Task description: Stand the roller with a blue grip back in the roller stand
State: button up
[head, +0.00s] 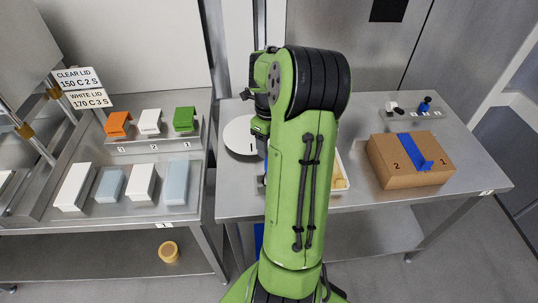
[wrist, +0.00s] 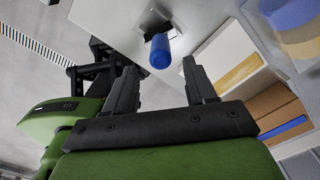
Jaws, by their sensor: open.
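In the wrist view, a blue cylindrical grip (wrist: 160,52) points towards the camera, with its round end at the mouth of my open jaws. My gripper (wrist: 160,65) has a finger on each side of it, with a gap to both, and holds nothing. Behind the grip is a dark part on a pale square piece (wrist: 180,20), which may be the roller stand. I cannot tell how the grip is seated there. In the head view, my green arm covers my gripper and most of this spot.
A cardboard box (head: 405,163) with blue tape stands right on the table (head: 475,178). Behind it, a grey holder (head: 402,123) bears a white and a blue knob. A white round plate (head: 238,135) lies left of my arm. A white tray (wrist: 225,55) with yellow contents is near the gripper.

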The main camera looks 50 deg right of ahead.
notch_tip(320, 180, up, 4)
jog(key=shift+f, duration=0.15)
jog(key=shift+w+a, duration=0.1)
jog(key=shift+a, duration=0.05)
jog(key=a+r+n+t+h, duration=0.1)
jog(key=a+r+n, duration=0.4)
jog(key=a+n, duration=0.4)
jog(key=a+r+n+t+h, duration=0.1)
jog(key=a+r+n, duration=0.3)
jog(key=a+n, duration=0.5)
jog(key=s+a+n+t+y, duration=0.1)
jog(key=s+a+n, duration=0.3)
jog(key=n, duration=0.5)
jog(key=s+a+n+t+y, duration=0.1)
jog(key=s+a+n+t, duration=0.1)
jog(key=s+a+n, duration=0.3)
jog(key=a+n, duration=0.3)
jog(key=shift+a+n+t, duration=0.25)
jog(key=shift+n+t, duration=0.05)
jog(key=shift+n, duration=0.1)
jog(key=shift+d+r, duration=0.1)
